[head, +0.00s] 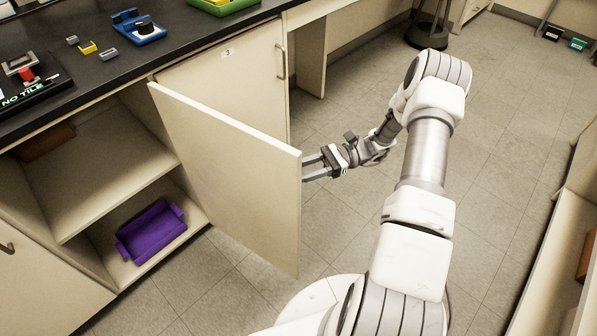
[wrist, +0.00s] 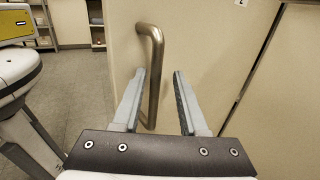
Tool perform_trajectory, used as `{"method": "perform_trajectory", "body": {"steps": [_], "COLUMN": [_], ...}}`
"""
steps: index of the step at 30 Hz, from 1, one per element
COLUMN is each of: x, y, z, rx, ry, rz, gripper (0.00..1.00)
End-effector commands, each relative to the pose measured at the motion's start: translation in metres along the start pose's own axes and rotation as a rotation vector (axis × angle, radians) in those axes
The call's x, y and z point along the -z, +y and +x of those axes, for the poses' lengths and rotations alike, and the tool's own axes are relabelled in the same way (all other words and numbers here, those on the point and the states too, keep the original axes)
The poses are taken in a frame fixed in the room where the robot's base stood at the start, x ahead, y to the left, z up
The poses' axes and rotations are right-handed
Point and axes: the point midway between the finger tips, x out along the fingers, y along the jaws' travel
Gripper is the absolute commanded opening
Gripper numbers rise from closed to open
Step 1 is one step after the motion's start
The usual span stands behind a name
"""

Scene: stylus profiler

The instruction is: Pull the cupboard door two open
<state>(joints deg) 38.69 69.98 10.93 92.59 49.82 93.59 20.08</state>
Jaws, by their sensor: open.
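The cupboard door (head: 225,175) stands swung well out from its cupboard in the head view, with the shelves behind it exposed. My gripper (head: 307,168) is at the outer face of this door, near its free edge. In the wrist view the door's face (wrist: 210,50) fills the middle, with a bar handle (wrist: 155,60) on it. My gripper (wrist: 160,73) is open there, and the handle appears between the fingers, nearer the left one. I cannot tell whether a finger touches it. The handle is hidden in the head view.
A purple tray (head: 151,232) lies on the cupboard's lower shelf (head: 190,222). Closed door 3 (head: 240,85) is to the right of the open cupboard. The dark worktop (head: 75,75) above holds small items. Bare tiled floor (head: 240,275) lies around the door; a shelf unit (head: 550,260) stands at right.

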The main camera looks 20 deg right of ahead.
Motion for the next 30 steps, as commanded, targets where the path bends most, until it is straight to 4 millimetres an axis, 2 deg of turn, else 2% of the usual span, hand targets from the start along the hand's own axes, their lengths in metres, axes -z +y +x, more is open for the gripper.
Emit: {"method": "perform_trajectory", "body": {"steps": [8, 13, 30], "x": [0.001, 0.001, 0.002], "y": [0.002, 0.001, 0.001], "z": [-0.002, -0.014, -0.129], "rx": [0.0, 0.002, 0.002], "ry": [0.0, 0.001, 0.001], "rz": [0.002, 0.001, 0.001], "gripper": [0.45, 0.45, 0.45]}}
